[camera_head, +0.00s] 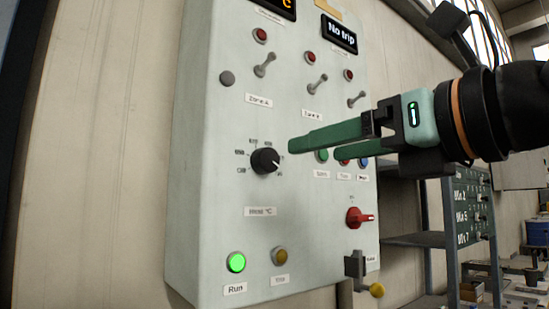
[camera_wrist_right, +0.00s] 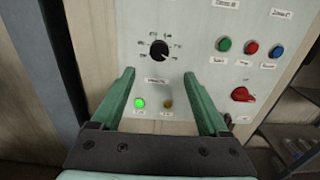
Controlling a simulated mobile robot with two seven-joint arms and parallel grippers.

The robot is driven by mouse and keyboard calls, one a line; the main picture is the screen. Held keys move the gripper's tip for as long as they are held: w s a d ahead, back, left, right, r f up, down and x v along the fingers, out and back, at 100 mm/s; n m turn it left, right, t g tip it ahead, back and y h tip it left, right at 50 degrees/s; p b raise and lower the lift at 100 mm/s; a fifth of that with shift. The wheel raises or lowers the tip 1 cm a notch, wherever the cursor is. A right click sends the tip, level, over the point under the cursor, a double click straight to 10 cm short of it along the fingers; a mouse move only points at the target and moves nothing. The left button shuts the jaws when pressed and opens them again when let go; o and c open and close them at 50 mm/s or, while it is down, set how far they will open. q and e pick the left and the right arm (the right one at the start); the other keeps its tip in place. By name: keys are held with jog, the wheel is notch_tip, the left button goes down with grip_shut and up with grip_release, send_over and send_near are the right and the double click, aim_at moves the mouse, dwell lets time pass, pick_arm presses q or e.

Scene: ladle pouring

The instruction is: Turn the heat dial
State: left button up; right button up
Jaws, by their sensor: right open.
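The heat dial (camera_head: 265,161) is a black round knob with a white pointer line, on a pale grey control panel (camera_head: 205,200). Small number labels ring it. In the head view its pointer aims to the lower right. My right gripper (camera_head: 292,148) comes in from the right with two long green fingers, open and empty, apart from the dial and just to its right. In the right wrist view the dial (camera_wrist_right: 159,50) lies ahead of the open fingers, between their lines and beyond the tips. My left gripper is not in view.
A red rotary switch (camera_head: 358,217), a lit green button (camera_head: 236,262), an amber button (camera_head: 280,256) and several toggle switches are on the panel. Shelving (camera_head: 415,239) stands at right.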

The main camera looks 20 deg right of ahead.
aim_at(270, 161)
jog(key=p+x, duration=0.2)
jog(key=x, duration=0.7)
jog(key=shift+w+a, duration=0.1)
jog(key=shift+w, duration=0.05)
jog(key=shift+w+a, duration=0.15)
jog(key=shift+w, duration=0.3)
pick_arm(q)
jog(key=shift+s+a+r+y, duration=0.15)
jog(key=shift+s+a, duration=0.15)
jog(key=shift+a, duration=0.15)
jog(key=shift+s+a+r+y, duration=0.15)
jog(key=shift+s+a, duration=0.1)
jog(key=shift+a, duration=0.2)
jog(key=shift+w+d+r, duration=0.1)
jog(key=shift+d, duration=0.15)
pick_arm(e)
grip_shut()
